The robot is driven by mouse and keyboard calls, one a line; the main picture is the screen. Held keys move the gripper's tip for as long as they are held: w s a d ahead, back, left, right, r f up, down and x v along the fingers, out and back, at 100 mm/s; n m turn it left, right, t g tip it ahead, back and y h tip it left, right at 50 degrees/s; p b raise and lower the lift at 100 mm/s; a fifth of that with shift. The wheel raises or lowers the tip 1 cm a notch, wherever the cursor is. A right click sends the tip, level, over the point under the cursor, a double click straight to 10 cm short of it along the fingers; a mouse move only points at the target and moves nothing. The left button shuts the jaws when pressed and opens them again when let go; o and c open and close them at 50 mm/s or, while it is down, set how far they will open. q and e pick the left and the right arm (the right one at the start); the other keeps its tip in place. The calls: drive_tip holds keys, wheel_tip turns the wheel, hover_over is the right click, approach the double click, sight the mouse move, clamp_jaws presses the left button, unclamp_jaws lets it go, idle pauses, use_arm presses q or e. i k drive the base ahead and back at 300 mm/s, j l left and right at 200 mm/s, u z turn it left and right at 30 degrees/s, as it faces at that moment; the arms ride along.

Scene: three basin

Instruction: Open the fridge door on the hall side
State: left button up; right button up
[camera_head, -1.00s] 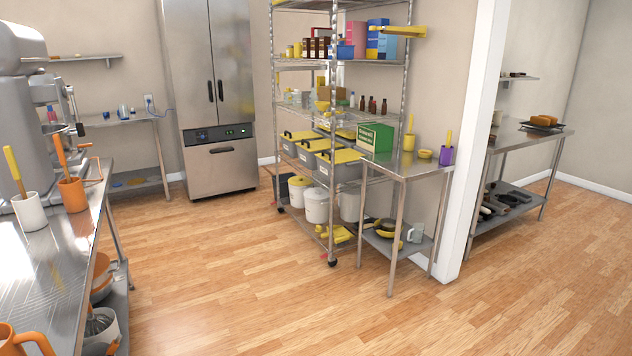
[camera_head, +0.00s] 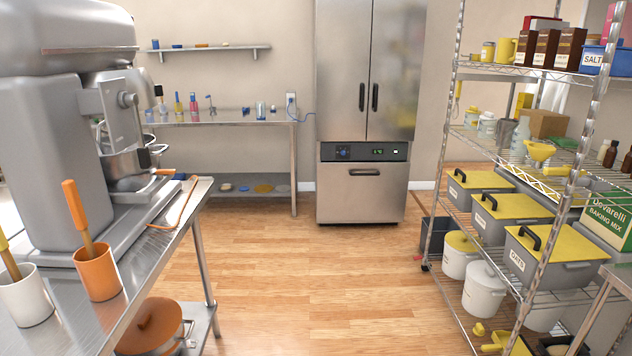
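A tall stainless steel fridge (camera_head: 345,75) stands against the far wall, right of centre. It has two upper doors side by side, with dark vertical handles (camera_head: 368,97) near the middle seam. Which door is on the hall side cannot be told from this view. Neither of my grippers is in view.
A steel table (camera_head: 150,275) with a large mixer (camera_head: 60,150) and utensil pots stands at the left. A wire shelf rack (camera_head: 462,72) with yellow-lidded bins (camera_head: 507,206) stands at the right. Clear wooden floor (camera_head: 300,285) lies between them, reaching the fridge.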

sight(398, 33)
drive_tip(key=i, duration=2.5)
